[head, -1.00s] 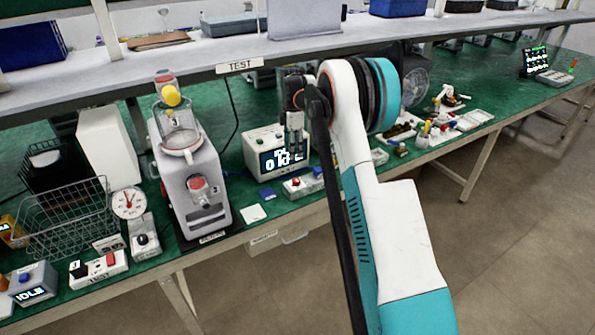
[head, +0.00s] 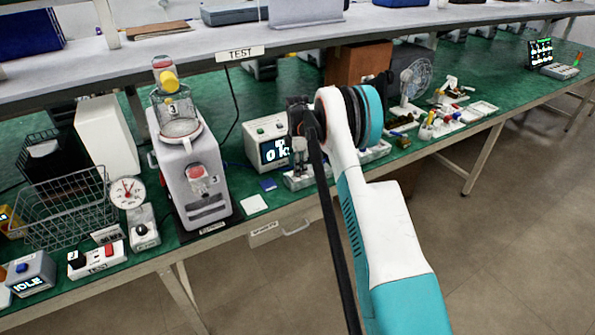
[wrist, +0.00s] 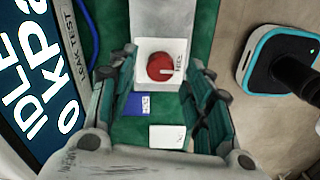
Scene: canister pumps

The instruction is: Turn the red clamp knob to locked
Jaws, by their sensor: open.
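The red clamp knob (wrist: 158,67) sits on a white square plate (wrist: 146,48) in the wrist view. A pale pointer mark on it faces right, towards small sideways lettering that I cannot read surely. My gripper (wrist: 161,60) is open, with its fingers to the left and right of the knob in that view; I see no clear contact. In the head view my gripper (head: 298,158) points down over the pale clamp fixture (head: 297,182) at the bench's front edge. The gripper hides the knob there.
The leak tester (head: 268,143) with its lit display stands just behind and left of the gripper. A blue card (wrist: 138,104) and white card (wrist: 167,137) lie on the green mat. A canister machine (head: 190,180) stands further left. Small parts and trays (head: 450,118) lie right.

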